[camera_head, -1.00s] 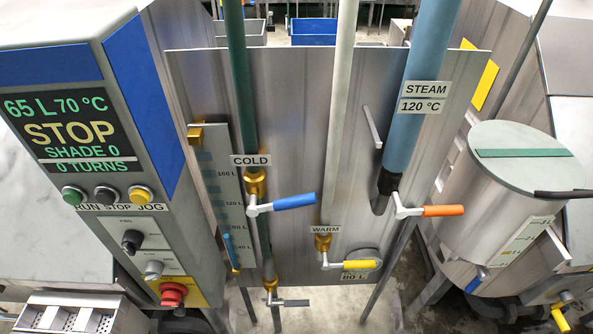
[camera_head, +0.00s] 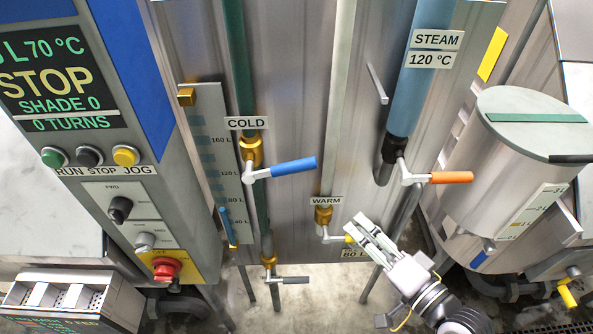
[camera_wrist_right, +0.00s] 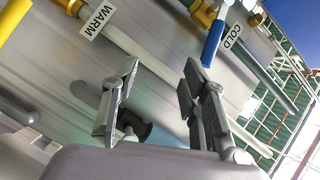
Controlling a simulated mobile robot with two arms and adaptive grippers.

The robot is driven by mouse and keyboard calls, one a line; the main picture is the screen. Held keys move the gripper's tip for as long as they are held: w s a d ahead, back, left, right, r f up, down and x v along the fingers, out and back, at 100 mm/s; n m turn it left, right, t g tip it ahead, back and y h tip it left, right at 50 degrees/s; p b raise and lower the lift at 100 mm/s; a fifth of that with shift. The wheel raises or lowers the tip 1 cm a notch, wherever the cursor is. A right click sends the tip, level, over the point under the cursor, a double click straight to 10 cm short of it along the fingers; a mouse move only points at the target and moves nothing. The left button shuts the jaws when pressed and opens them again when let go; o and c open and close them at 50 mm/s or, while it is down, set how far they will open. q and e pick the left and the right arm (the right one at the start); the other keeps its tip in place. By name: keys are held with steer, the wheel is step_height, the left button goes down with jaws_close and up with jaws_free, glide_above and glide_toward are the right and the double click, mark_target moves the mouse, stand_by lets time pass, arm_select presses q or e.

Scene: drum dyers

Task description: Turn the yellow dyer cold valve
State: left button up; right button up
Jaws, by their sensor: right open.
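The cold valve has a blue lever (camera_head: 293,167) pointing right from a brass body on a green pipe, under the COLD label (camera_head: 247,123). The blue lever also shows in the right wrist view (camera_wrist_right: 212,45), beyond the fingers and towards the upper right. My right gripper (camera_head: 360,231) is open and empty, below and to the right of the blue lever and apart from it. In the right wrist view its two fingers (camera_wrist_right: 160,75) stand spread with the metal panel behind. My left gripper is not in view.
The warm valve (camera_head: 323,216) is close to my right gripper, which covers most of its yellow lever. The steam valve's orange lever (camera_head: 450,177) is above right. A control box (camera_head: 60,85) reading STOP stands left. A small grey lever (camera_head: 293,280) sits below the cold valve.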

steer(key=y, duration=0.2)
glide_toward(300, 170)
steer(key=b+x, duration=0.4)
steer(key=x, duration=0.6)
steer(key=shift+w, duration=0.1)
steer(key=shift+w+a+f, duration=0.15)
steer(key=shift+w+a, duration=0.15)
steer(key=shift+w, duration=0.2)
steer(key=shift+c, duration=0.2)
jaws_close()
steer(key=shift+f, duration=0.1)
